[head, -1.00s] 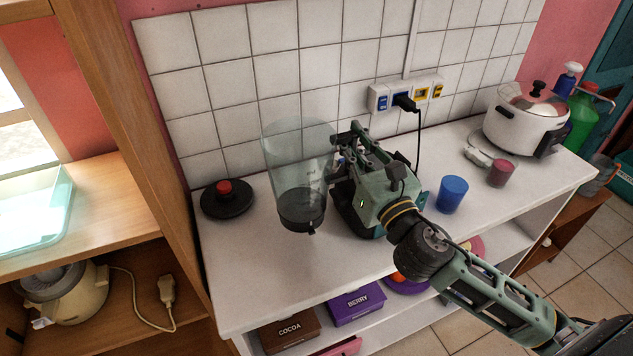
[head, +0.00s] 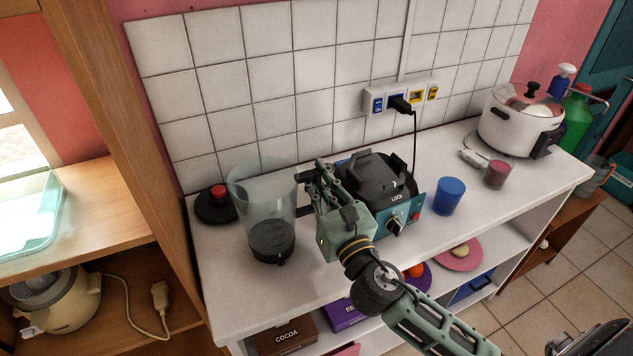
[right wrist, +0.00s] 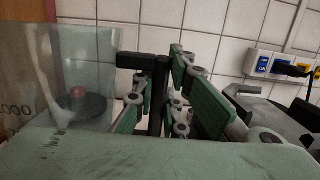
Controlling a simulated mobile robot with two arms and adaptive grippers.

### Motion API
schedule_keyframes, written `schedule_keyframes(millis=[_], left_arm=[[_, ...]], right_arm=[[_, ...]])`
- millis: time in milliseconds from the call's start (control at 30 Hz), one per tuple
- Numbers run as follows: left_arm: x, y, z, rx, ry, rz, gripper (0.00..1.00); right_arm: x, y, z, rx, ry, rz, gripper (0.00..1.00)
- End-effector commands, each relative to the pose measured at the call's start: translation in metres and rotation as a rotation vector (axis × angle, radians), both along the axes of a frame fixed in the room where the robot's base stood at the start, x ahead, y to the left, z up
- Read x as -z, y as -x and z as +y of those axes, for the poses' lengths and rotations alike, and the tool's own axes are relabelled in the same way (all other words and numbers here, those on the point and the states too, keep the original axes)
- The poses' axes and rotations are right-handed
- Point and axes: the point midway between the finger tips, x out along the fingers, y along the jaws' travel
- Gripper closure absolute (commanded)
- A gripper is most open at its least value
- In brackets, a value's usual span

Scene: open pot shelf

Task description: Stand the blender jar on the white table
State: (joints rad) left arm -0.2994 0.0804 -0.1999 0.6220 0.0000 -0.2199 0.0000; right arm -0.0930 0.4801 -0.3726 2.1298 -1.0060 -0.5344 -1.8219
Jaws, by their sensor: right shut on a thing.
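The blender jar (head: 262,192) is a clear, upright jar with a dark bottom, over the left part of the white table (head: 225,262). My right gripper (head: 310,188) is shut on its dark handle, on the jar's right side. The right wrist view shows the handle (right wrist: 156,125) between the green fingers and part of the clear jar wall (right wrist: 60,80) at left. I cannot tell whether the jar's bottom touches the table. The blender base (head: 376,185), dark on top with a teal front panel, stands to the right of my gripper. My left gripper is not in view.
A black lid with a red knob (head: 216,205) lies just behind and left of the jar. A blue cup (head: 449,196), a dark red cup (head: 496,174) and a white pot (head: 520,125) stand to the right. The tabletop in front of the jar is clear.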

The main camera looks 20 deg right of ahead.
Motion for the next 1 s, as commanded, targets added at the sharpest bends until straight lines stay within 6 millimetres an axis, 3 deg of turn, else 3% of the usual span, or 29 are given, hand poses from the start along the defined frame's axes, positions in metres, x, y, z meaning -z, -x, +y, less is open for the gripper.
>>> schedule_keyframes(millis=[133, 167, 367, 733, 867, 1000], left_arm=[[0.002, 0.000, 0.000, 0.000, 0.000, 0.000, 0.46], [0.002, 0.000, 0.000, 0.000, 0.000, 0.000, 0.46], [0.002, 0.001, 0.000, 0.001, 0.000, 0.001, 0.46], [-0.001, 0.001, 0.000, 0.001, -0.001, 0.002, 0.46], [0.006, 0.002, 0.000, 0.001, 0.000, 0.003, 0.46], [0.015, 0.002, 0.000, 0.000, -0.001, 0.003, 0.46]], right_arm=[[0.000, 0.000, 0.000, 0.000, -0.003, -0.004, 1.00], [0.003, 0.000, 0.000, 0.000, 0.000, 0.000, 0.88], [0.002, 0.000, 0.000, 0.000, 0.000, 0.001, 0.70], [-0.002, 0.000, 0.000, 0.000, 0.000, 0.000, 0.70], [0.006, 0.017, 0.000, -0.001, -0.001, 0.004, 0.70], [0.012, 0.046, -0.001, -0.001, 0.001, 0.005, 0.70]])
